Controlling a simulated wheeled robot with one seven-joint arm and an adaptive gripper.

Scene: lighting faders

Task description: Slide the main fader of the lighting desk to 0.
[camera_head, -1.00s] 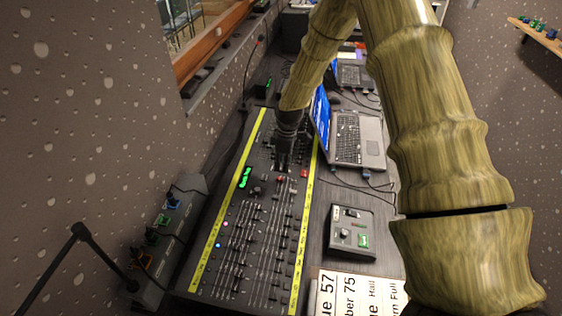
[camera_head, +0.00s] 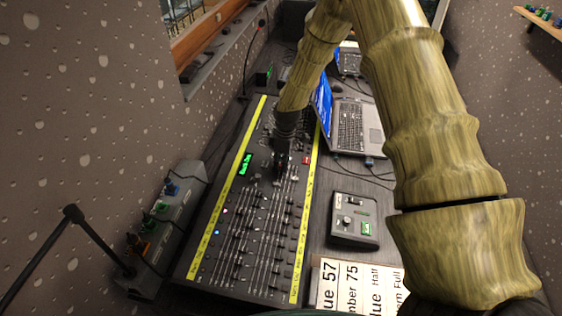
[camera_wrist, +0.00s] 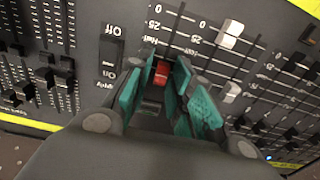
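The lighting desk (camera_head: 222,222) is a long black board with yellow label strips along both sides. In the wrist view its lettering is upside down, and a red fader cap (camera_wrist: 161,71) shows beside a "Main" label and a scale with 0 and 25. My gripper (camera_wrist: 165,75) is open, its teal finger pads on either side of the red cap. I cannot tell whether a pad touches it.
White fader caps (camera_wrist: 231,29) stand right of the fingers, and an Off/On switch (camera_wrist: 112,50) stands left. A laptop (camera_head: 352,125) and a small control box (camera_head: 354,220) stand right of the desk. A grey box with plugs (camera_head: 165,225) stands left.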

